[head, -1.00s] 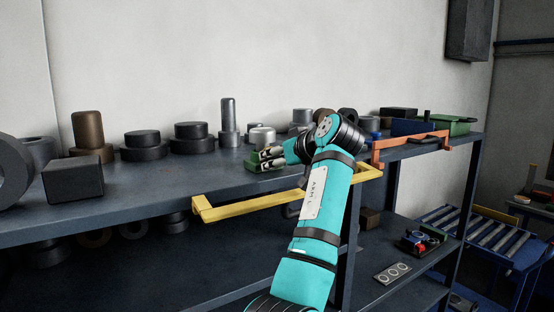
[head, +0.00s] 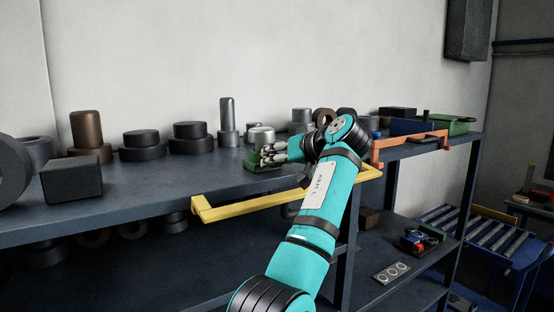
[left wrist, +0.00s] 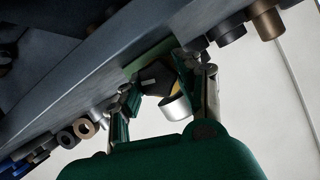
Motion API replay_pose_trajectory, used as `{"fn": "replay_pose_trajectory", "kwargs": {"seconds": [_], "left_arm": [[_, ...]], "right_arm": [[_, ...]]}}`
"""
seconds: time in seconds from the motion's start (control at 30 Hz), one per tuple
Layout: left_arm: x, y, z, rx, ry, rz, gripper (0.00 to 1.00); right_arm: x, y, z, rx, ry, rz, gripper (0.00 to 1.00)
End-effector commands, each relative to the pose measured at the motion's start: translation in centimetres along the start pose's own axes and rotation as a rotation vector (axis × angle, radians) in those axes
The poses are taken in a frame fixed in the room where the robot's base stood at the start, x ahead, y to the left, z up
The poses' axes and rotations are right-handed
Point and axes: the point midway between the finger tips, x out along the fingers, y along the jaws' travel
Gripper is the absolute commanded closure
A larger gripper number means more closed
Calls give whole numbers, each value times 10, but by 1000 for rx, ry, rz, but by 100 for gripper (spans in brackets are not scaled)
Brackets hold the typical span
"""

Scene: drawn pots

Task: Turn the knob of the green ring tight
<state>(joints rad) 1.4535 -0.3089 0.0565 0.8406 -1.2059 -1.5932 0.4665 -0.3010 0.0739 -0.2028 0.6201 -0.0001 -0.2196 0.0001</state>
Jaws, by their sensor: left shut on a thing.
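The green ring (head: 258,166) sits low on the upper shelf, beside a short silver cylinder; in the left wrist view a strip of green (left wrist: 150,56) shows behind the fingers. Its dark knob (left wrist: 155,77) carries a light mark and lies between the fingers in the wrist view; in the head view the fingers hide it. My left gripper (head: 271,152) reaches in from the right, shut on the knob; its two fingers also show in the wrist view (left wrist: 163,95). My right gripper is in neither view.
A short silver cylinder (head: 261,134) stands just behind. Several dark and metal cylinders (head: 190,138) line the shelf's back. A yellow rail (head: 265,202) runs along the front edge, and an orange bracket (head: 410,140) stands right.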

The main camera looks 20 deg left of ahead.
Motion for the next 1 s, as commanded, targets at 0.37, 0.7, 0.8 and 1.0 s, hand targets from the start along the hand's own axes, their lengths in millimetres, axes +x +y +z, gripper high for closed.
{"fn": "replay_pose_trajectory", "kwargs": {"seconds": [0.37, 0.7, 0.8, 1.0], "left_arm": [[1, 0, 0, 215, -1, -93, 98], [0, 1, -1, 285, 0, -120, 98], [0, 1, -1, 287, 0, -120, 98], [0, 1, -1, 287, 1, -120, 98]], "right_arm": [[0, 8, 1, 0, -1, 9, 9], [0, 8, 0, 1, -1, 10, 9], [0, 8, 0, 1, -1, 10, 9], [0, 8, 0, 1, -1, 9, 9]]}}
